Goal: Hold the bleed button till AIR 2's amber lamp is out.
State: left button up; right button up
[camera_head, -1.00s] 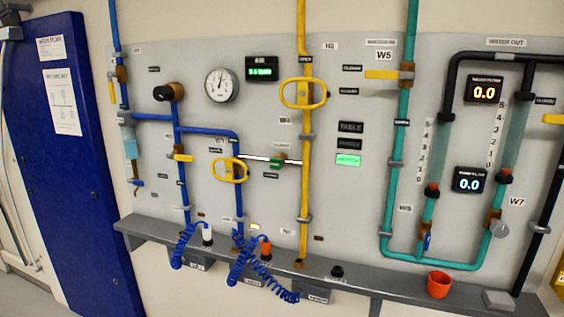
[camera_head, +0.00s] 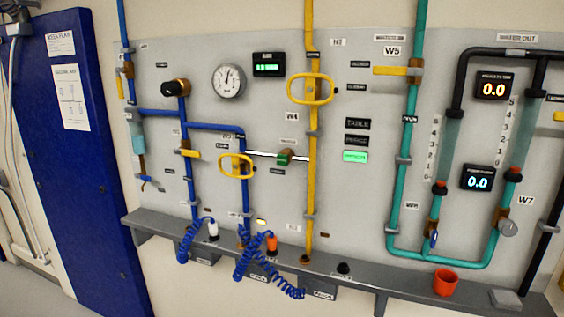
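Blue coiled air hoses hang at the shelf below the wall panel. One (camera_head: 190,240) is by a white connector (camera_head: 213,230), the other (camera_head: 262,272) by an orange connector (camera_head: 271,243). A small lit yellowish lamp (camera_head: 261,222) is on the panel just above the orange connector. I cannot read which is AIR 2's. A black knob or button (camera_head: 344,267) stands on the shelf right of the yellow pipe; whether it is the bleed button is not legible. Neither of my grippers shows.
The grey shelf (camera_head: 370,286) runs under the panel, with a red cup (camera_head: 445,281) and a grey block (camera_head: 506,299) at right. Yellow pipe handles (camera_head: 311,89) stick out. A blue door (camera_head: 75,170) stands at left. The front of the shelf is clear.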

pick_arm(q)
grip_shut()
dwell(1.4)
